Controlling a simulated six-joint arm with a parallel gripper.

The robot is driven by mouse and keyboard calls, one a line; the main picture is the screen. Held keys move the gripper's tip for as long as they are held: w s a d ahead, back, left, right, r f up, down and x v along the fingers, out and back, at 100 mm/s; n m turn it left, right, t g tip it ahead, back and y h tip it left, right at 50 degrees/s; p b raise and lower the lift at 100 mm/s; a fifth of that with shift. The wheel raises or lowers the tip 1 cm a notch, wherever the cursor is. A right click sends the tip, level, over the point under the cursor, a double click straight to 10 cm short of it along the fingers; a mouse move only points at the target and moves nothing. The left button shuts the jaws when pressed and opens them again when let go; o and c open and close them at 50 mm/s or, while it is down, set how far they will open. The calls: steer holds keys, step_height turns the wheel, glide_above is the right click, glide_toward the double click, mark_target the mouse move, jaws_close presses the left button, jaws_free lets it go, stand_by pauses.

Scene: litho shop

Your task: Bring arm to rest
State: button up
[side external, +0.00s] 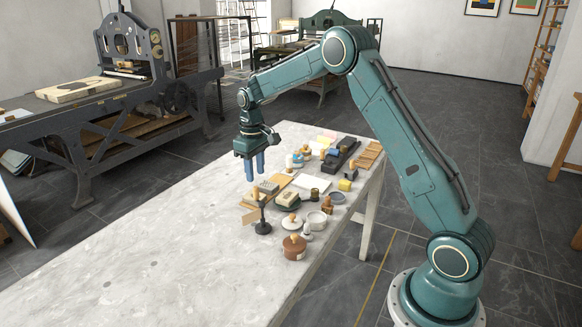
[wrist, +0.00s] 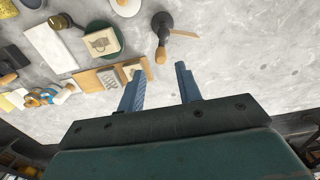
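My gripper (side external: 255,168) hangs from the teal arm with its blue fingers pointing down, above the marble-topped table (side external: 130,235). In the wrist view my gripper (wrist: 159,72) has its two fingers well apart, with only bare tabletop between them. It is open and empty. The fingers look clear of the table and its tools, though the exact height is hard to tell.
The table's left and near part is bare. A press (side external: 125,85) stands behind.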

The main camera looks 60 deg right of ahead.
steer(key=s+a+r+t, duration=0.1)
steer(key=s+a+r, duration=0.4)
steer(key=s+r, duration=0.25)
steer(key=s+a+r+t, duration=0.2)
steer(key=s+a+r, duration=0.2)
steer(key=s+r, duration=0.3)
steer(key=s+a+t, duration=0.1)
steer(key=s+a, duration=0.1)
steer(key=s, duration=0.7)
steer(key=s+a+r+t, duration=0.1)
steer(key=s+a, duration=0.2)
steer(key=s, duration=0.7)
steer(key=shift+a+r+t, duration=0.3)
steer(key=shift+a, duration=0.05)
